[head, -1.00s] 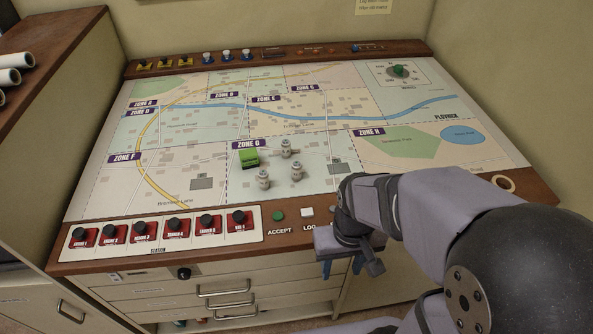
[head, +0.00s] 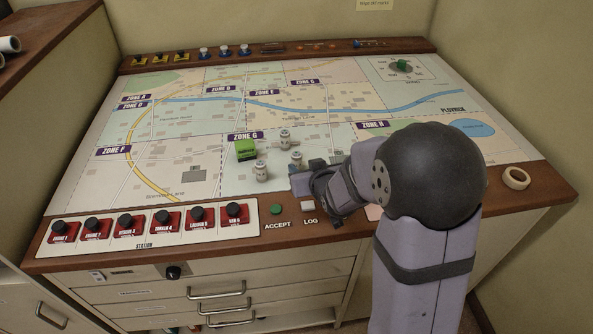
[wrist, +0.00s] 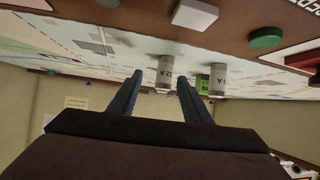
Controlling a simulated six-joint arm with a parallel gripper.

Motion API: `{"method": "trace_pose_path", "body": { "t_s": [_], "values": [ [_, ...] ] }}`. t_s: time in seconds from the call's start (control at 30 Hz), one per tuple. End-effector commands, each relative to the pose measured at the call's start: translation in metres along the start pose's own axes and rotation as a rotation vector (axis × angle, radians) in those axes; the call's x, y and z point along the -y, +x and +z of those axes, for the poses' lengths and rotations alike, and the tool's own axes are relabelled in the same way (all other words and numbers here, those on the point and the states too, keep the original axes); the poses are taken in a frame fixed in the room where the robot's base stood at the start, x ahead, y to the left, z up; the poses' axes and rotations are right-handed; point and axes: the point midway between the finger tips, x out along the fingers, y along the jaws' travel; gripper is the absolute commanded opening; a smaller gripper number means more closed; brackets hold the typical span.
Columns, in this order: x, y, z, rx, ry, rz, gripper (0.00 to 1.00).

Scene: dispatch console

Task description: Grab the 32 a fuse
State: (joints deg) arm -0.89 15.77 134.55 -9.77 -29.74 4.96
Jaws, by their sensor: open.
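Three pale cylindrical fuses stand on the map in Zone G: a back fuse (head: 284,140), a front left fuse (head: 261,171) and a right fuse (head: 296,158). My gripper (head: 307,166) is low over the map, close to the right fuse and partly covering it. In the wrist view, which looks upside down, my open fingers (wrist: 160,80) point toward a fuse (wrist: 165,70) that shows between them. Its label appears to end in "2 A", but is partly unclear. Another fuse (wrist: 217,77) stands outside the fingers. Nothing is held.
A green block (head: 246,150) sits beside the fuses. A row of red station switches (head: 130,225), the green ACCEPT button (head: 277,209) and the white LOG button (head: 307,206) line the front edge. A tape roll (head: 516,178) lies at right. The map's left side is clear.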

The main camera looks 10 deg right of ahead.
Motion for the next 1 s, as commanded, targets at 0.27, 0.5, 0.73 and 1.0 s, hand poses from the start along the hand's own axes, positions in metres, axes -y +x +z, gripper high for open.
{"method": "trace_pose_path", "body": {
  "t_s": [0.27,0.5,0.73,1.0],
  "values": [
    [0.008,0.017,-0.019,-0.139,-0.005,-0.032,0.45],
    [0.009,0.021,-0.021,-0.146,-0.005,-0.034,0.45],
    [0.009,0.036,-0.023,-0.145,-0.005,-0.033,0.45],
    [0.009,0.041,-0.024,-0.145,-0.005,-0.033,0.45]
  ]
}}
